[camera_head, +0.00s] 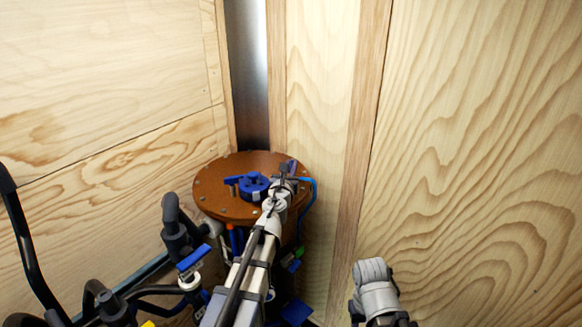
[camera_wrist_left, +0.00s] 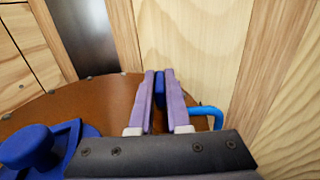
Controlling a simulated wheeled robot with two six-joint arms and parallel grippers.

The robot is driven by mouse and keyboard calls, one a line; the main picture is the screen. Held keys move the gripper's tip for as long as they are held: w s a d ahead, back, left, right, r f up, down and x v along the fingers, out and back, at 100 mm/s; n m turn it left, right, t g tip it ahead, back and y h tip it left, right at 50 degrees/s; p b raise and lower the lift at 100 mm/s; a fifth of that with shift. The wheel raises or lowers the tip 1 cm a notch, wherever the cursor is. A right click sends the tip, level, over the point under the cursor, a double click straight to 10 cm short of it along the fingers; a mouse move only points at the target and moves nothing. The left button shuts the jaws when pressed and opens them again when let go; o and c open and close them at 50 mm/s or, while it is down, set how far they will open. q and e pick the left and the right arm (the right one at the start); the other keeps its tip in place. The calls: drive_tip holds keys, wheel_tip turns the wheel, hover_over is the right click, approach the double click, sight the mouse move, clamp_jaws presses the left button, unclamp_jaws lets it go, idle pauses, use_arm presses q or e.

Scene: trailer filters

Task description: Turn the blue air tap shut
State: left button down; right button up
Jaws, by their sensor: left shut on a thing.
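My left gripper (camera_head: 287,170) reaches over the right side of a round brown lid (camera_head: 215,196). In the left wrist view its two purple fingers (camera_wrist_left: 159,76) are closed on a narrow dark blue piece (camera_wrist_left: 160,92), which looks like the handle of the blue air tap. Most of the tap is hidden behind the fingers and the gripper body. A light blue hose (camera_wrist_left: 210,112) bends beside the right finger; it also shows in the head view (camera_head: 313,190). The right gripper does not show; only a grey part of my right arm is at the lower right.
A blue knob-like fitting (camera_head: 254,184) stands on the lid, left of my gripper. Black pipes (camera_head: 172,215) and a blue lever handle (camera_head: 193,257) are at the lower left. Wooden walls (camera_head: 480,130) close in behind and right. Free space lies right of the lid.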

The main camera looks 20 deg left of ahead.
use_arm(q)
drive_tip(key=shift+m+h, duration=0.6)
drive_tip(key=shift+h, duration=0.4)
drive_tip(key=c, duration=0.9)
unclamp_jaws()
drive_tip(key=shift+s+a, duration=0.15)
drive_tip(key=shift+s, duration=3.8)
